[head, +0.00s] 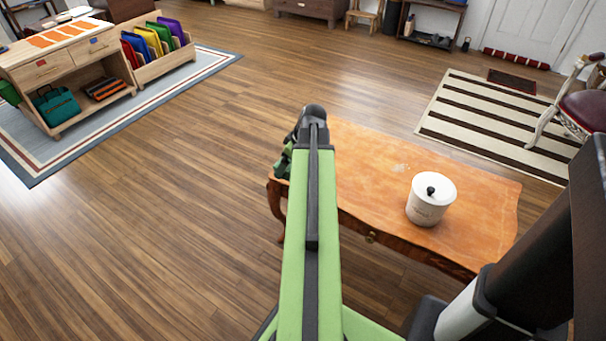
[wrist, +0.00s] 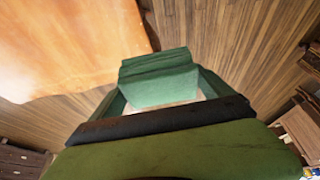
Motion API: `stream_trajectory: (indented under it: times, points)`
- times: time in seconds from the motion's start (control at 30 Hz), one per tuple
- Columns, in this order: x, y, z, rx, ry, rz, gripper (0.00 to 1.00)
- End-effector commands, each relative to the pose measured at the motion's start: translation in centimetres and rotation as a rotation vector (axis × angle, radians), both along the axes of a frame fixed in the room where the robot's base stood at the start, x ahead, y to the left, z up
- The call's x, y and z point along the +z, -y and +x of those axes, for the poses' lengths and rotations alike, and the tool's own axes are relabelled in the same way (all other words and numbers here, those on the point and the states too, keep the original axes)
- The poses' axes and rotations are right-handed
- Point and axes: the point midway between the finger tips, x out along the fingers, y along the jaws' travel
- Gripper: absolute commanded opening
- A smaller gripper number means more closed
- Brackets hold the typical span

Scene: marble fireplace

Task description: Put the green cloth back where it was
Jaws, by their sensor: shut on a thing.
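The green cloth (wrist: 158,90) shows in the wrist view as a folded, darker green piece at the front of my gripper. My gripper (wrist: 158,66) is shut on it. In the head view, my gripper (head: 285,160) is partly hidden behind my arm, at the left end of the wooden table (head: 380,150). The cloth cannot be told apart from the green gripper there. In the wrist view, the tabletop (wrist: 70,45) lies to the upper left, and the cloth is over the floor beside its edge.
A white lidded pot (head: 430,205) stands on the table's right part. A wooden shelf unit (head: 60,75) with a teal bag (head: 57,107) and coloured folders stands on a blue rug (head: 120,112) at the left. The floor (head: 170,200) between is clear. A striped rug (head: 480,120) lies behind the table.

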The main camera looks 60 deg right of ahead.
Motion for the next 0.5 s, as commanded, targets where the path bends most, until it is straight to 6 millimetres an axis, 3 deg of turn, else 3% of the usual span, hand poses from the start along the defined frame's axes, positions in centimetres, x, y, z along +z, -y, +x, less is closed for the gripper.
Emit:
stream_trajectory:
  times: [0.03,0.1,0.3,0.4,0.5]
  points:
    - [0.5,2.4,-1.0,-0.012,0.000,0.000,0.58]
    - [0.9,5.2,-2.8,-0.022,0.000,0.000,0.58]
    - [1.8,12.3,-8.8,-0.041,0.001,0.001,0.58]
    - [1.9,14.0,-10.8,-0.045,0.002,-0.001,0.58]
    - [2.0,14.5,-11.5,-0.044,0.003,-0.001,0.58]
